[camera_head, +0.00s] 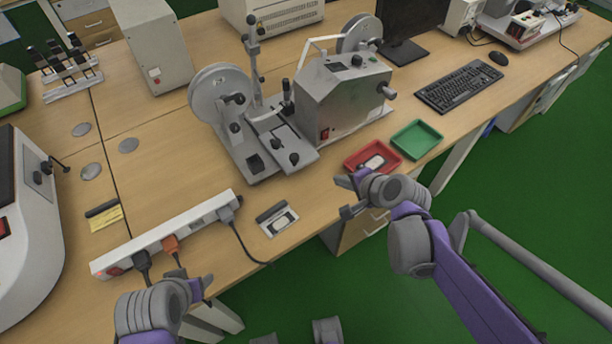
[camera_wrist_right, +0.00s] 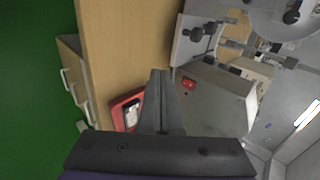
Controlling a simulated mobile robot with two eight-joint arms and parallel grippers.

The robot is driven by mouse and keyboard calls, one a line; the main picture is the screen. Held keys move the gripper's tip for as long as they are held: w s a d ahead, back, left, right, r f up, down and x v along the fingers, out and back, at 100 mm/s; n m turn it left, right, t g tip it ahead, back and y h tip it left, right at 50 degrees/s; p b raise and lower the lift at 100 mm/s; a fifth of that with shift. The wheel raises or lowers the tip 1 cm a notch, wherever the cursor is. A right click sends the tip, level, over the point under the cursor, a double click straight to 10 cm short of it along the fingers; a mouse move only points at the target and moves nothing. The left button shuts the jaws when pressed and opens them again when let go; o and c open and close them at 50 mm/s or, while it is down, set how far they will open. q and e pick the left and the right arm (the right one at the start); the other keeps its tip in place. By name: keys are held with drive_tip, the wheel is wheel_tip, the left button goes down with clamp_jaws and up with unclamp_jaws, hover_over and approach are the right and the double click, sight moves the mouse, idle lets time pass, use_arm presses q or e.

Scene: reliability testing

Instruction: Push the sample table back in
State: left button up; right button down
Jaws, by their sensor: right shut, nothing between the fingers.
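The bench tester (camera_head: 340,95) is a grey housing with two reels and a column. Its low plate with black knobs, seemingly the sample table (camera_head: 283,146), sticks out at the front; how far it is drawn out I cannot tell. My right gripper (camera_head: 345,183) is shut and empty, by the red tray in front of the tester and apart from the plate. In the right wrist view its fingers (camera_wrist_right: 160,75) lie together beside the housing (camera_wrist_right: 215,100) with the red switch. My left gripper (camera_head: 207,287) is low at the bench's front edge, its jaw state unclear.
A red tray (camera_head: 350,164) with a pale item and a green tray (camera_head: 416,139) lie right of the plate. A white power strip (camera_head: 185,228) with cables and a small device (camera_head: 277,218) lie in front. Keyboard (camera_head: 459,86) and monitor stand behind right.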

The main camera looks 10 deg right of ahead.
sight(290, 139)
use_arm(q)
drive_tip(key=shift+s+f+b, duration=0.1)
drive_tip(key=shift+f+b, duration=0.8)
drive_tip(key=shift+f, duration=0.05)
use_arm(e)
drive_tip(key=x, duration=1)
drive_tip(key=shift+d, duration=0.15)
drive_tip(key=w, duration=0.1)
drive_tip(key=w+a, duration=0.1)
drive_tip(key=w, duration=0.1)
drive_tip(key=shift+w+a, duration=0.1)
drive_tip(key=shift+w, duration=0.1)
use_arm(q)
drive_tip(key=shift+r, duration=0.1)
use_arm(e)
drive_tip(key=shift+w+a, duration=0.15)
drive_tip(key=shift+w, duration=0.25)
use_arm(q)
drive_tip(key=shift+f+b, duration=0.45)
drive_tip(key=shift+f, duration=0.15)
use_arm(e)
drive_tip(key=w+a, duration=0.1)
drive_tip(key=w, duration=0.2)
drive_tip(key=w+a, duration=0.1)
drive_tip(key=w, duration=0.3)
drive_tip(key=w+a, duration=0.2)
drive_tip(key=w, duration=0.2)
use_arm(q)
drive_tip(key=shift+s, duration=0.1)
